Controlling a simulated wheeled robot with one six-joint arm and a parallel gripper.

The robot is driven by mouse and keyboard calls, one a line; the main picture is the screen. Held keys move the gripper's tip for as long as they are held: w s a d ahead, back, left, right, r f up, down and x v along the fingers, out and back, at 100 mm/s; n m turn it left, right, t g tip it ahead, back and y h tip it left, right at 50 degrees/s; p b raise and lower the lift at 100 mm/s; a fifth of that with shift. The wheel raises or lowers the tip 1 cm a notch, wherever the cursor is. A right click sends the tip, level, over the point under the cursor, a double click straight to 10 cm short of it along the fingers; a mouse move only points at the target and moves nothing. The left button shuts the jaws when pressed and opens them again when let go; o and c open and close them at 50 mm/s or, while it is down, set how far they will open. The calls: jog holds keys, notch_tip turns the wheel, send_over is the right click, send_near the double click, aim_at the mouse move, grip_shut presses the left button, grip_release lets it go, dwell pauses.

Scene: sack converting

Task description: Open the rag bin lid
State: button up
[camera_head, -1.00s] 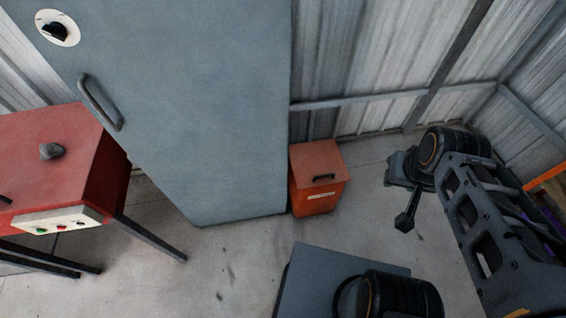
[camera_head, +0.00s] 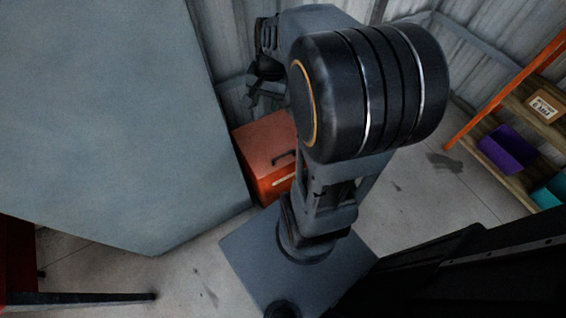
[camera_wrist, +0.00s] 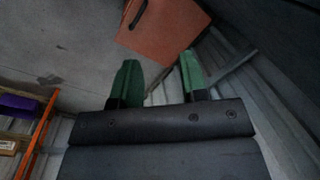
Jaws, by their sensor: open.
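The rag bin (camera_head: 264,184) is a small orange-red box on the floor beside the tall grey cabinet. Its lid (camera_head: 262,140) looks shut, with a dark handle (camera_head: 284,157) near the front edge. My arm hides the bin's right side in the head view. In the wrist view the lid (camera_wrist: 168,28) is at the top, and the handle (camera_wrist: 138,13) is partly cut off by the frame edge. My gripper (camera_wrist: 159,72) is open and empty, its green fingertips apart, pointing toward the bin without visible contact. In the head view my gripper (camera_head: 257,96) is above the bin's back side.
The grey cabinet (camera_head: 110,120) stands close at the bin's left. A corrugated wall (camera_head: 222,45) is behind. At right, an orange-framed shelf (camera_head: 482,110) holds a purple bin (camera_head: 506,149), a teal bin (camera_head: 552,190) and a carton (camera_head: 543,107). Floor between bin and shelf is open.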

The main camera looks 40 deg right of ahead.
aim_at(283, 154)
jog(key=d+f+m+y+b, duration=0.1)
jog(key=d+f+m+b, duration=0.45)
jog(key=f, duration=0.55)
jog(key=d+f+m+y+b, duration=0.2)
jog(key=d+f+m+b, duration=0.35)
jog(key=f, duration=0.55)
jog(key=shift+n, duration=0.9)
jog(key=b+x, duration=0.2)
jog(key=x, duration=0.1)
jog(key=d+b+x, duration=0.1)
jog(key=b+x, duration=0.1)
jog(key=x, duration=0.2)
jog(key=b+x, duration=0.2)
jog(key=x, duration=0.2)
jog(key=shift+w+d+f, duration=0.1)
jog(key=shift+d+f, duration=0.15)
jog(key=shift+f, duration=0.1)
jog(key=shift+b+x, duration=0.4)
jog(key=shift+x, duration=0.5)
grip_shut()
jog(key=shift+r, duration=0.1)
